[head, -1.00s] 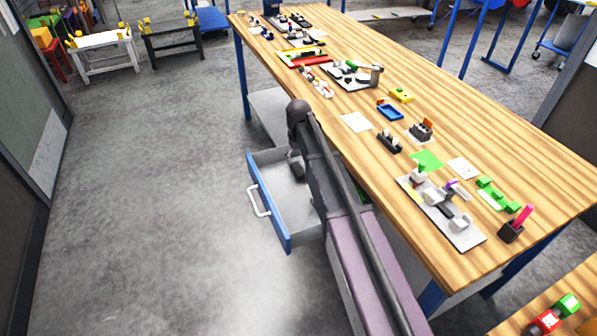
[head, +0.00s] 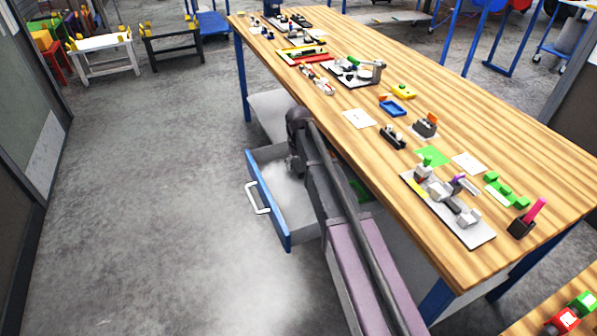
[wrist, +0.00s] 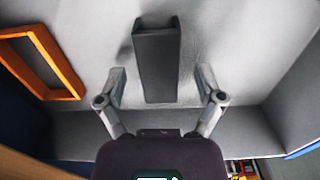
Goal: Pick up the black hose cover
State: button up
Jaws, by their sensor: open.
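A long black channel-shaped piece, which looks like the black hose cover (wrist: 157,62), lies on the light floor of a drawer in the wrist view. My gripper (wrist: 160,74) is open, with one finger to the left of the piece and one to the right. The piece's near end lies between the fingers, with a gap on each side. Its far end reaches beyond the fingertips. In the head view my gripper is down at the open drawer (head: 250,177), mostly hidden by my arm, and the black piece cannot be made out.
An orange rectangular frame (wrist: 43,60) lies at the left in the wrist view. Drawer walls close in around the gripper. The wooden workbench (head: 480,110) stands over the drawer's right side, bearing several fixtures and parts. The floor left of the drawer is clear.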

jog(key=shift+f, duration=0.15)
dwell(0.5)
jog(key=c, duration=0.9)
